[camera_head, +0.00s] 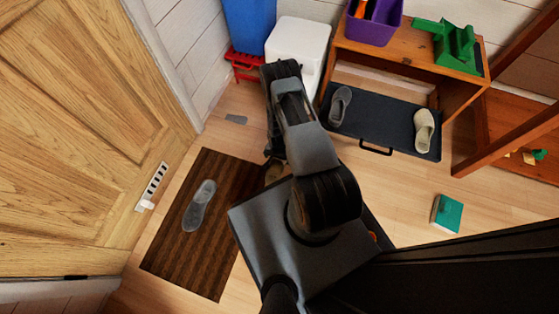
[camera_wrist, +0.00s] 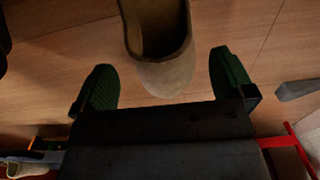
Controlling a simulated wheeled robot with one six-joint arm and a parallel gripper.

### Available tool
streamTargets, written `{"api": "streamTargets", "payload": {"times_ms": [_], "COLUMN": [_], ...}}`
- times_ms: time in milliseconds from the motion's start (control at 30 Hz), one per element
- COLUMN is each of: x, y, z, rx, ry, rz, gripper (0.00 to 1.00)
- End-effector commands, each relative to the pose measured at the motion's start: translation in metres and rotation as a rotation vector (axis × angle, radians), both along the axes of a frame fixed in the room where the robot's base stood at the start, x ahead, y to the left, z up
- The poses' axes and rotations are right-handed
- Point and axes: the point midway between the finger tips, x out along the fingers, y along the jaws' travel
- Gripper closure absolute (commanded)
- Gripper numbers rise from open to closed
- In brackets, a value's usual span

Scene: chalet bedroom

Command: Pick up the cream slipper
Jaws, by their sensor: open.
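A cream slipper (camera_wrist: 165,75) lies on the wooden floor in the wrist view. Its rounded end lies between the two green-padded fingers of my open gripper (camera_wrist: 165,82), with gaps at both sides; its far end is cut off by the frame. In the head view only a small tan part of this slipper (camera_head: 274,173) shows beside my arm, which hides the rest. My gripper (camera_head: 272,150) is mostly hidden there too. Another cream slipper (camera_head: 424,131) stands on the dark tray (camera_head: 385,115) at right.
A grey slipper (camera_head: 340,105) is also on the tray, under a wooden bench (camera_head: 400,50). Another grey slipper (camera_head: 199,205) lies on the brown striped mat (camera_head: 170,245). A white bin (camera_head: 297,45) and red stand (camera_head: 243,65) are behind my arm. A teal book (camera_head: 447,213) lies right.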

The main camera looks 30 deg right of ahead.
Motion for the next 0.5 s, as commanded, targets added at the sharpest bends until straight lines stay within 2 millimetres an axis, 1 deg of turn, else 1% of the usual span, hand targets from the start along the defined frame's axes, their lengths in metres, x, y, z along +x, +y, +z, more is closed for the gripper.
{"api": "streamTargets", "payload": {"times_ms": [233,400,500], "x": [0.002,0.002,0.002], "y": [-0.002,-0.002,-0.002], "z": [-0.035,-0.049,-0.052], "rx": [-0.001,-0.001,-0.001], "ry": [0.001,0.000,0.000], "rz": [0.001,0.001,0.001], "gripper": [0.00,0.00,0.00]}}
